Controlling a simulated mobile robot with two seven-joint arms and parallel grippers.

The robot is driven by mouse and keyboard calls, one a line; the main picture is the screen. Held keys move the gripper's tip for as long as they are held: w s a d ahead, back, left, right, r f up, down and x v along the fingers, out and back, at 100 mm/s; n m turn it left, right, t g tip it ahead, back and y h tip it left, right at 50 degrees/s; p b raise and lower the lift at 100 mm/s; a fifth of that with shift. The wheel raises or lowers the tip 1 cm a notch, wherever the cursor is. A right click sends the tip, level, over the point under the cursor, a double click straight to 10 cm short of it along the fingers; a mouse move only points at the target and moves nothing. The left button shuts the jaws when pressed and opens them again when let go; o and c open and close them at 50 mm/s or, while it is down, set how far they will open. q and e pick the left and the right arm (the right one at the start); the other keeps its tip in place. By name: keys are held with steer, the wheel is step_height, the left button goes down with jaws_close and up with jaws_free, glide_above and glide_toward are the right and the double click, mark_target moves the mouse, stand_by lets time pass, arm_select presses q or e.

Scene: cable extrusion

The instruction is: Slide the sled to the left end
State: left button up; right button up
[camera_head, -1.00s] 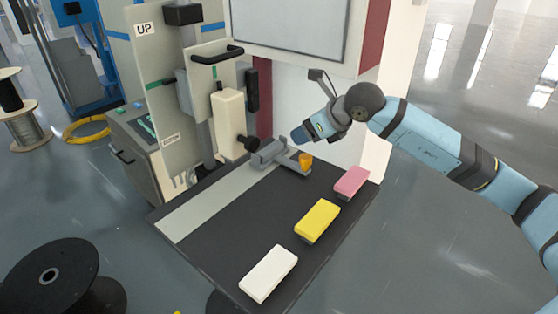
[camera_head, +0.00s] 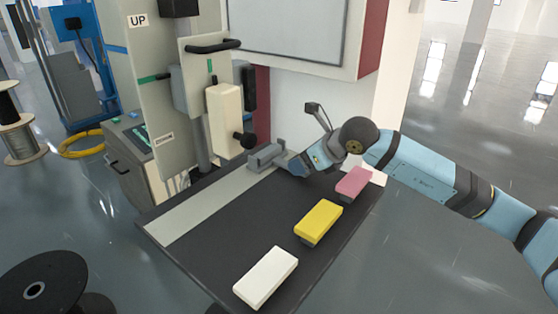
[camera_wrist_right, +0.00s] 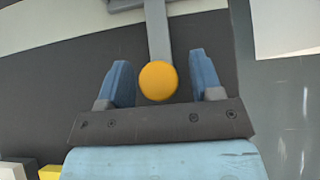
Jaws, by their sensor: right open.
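The grey sled (camera_head: 264,157) sits at the far end of the light grey strip (camera_head: 196,213) on the dark table. In the right wrist view its grey bar (camera_wrist_right: 158,32) ends in a round orange knob (camera_wrist_right: 158,81). My right gripper (camera_wrist_right: 160,78) is open, with one blue finger on each side of the knob and gaps showing on both sides. In the head view my right gripper (camera_head: 297,166) is low at the sled's bar and hides the knob. My left gripper is not in view.
Pink (camera_head: 354,182), yellow (camera_head: 319,221) and white (camera_head: 266,277) blocks lie along the table's right side. A cream machine part with a black knob (camera_head: 249,140) stands beside the sled. The strip is clear toward the near left end.

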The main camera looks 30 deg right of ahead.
steer(key=c, duration=0.8)
steer(key=shift+o, duration=0.2)
steer(key=shift+s+a+b, duration=0.15)
steer(key=shift+s+a, duration=0.3)
steer(key=shift+a, duration=0.65)
steer(key=shift+s+a+b, duration=0.1)
steer(key=shift+s+a, duration=0.35)
steer(key=shift+a, duration=0.65)
steer(key=shift+s+a+b, duration=0.15)
steer(key=shift+s+a, duration=0.3)
steer(key=shift+a, duration=0.65)
steer(key=shift+s+a, duration=0.2)
steer(key=shift+a, duration=0.2)
steer(key=shift+s+a+b, duration=0.1)
steer(key=shift+s+a, duration=0.3)
steer(key=shift+a, duration=0.55)
steer(key=shift+s+a+b, duration=0.15)
steer(key=shift+s+a, duration=0.2)
steer(key=shift+a, duration=0.55)
steer(key=shift+s+a+b, duration=0.1)
steer(key=shift+s+a, duration=0.3)
steer(key=shift+a, duration=0.55)
